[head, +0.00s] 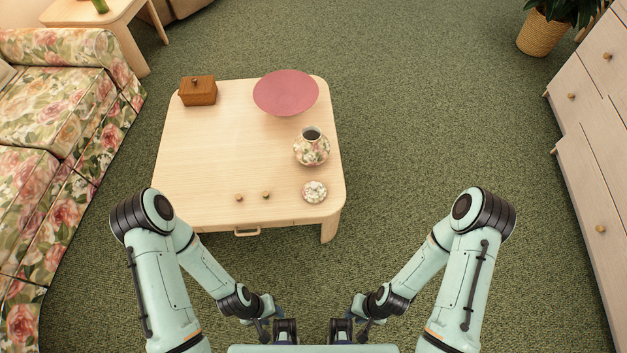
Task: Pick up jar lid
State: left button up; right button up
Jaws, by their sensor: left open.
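The jar lid (315,191) is a small round piece with a pale floral pattern. It lies on the wooden coffee table (205,150) near its front right corner. The matching round floral jar (311,150) stands behind it, uncovered, with its dark mouth showing. My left gripper (286,331) is open at the bottom of the view, short of the table and well apart from the lid. My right gripper (341,331) is beside it to the right, also away from the table. Its fingers are too small and dark to tell open from shut.
A pink bowl (286,92) and a brown wooden box (198,91) stand at the table's back. Two small knobs (239,197) (266,195) lie near its front edge. A floral sofa (70,140) is at left, drawers (590,130) at right. Carpet right of the table is clear.

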aim_at(315, 191)
jog(key=i+j+u, duration=0.2)
jog(key=i+j, duration=0.6)
jog(key=i, duration=0.05)
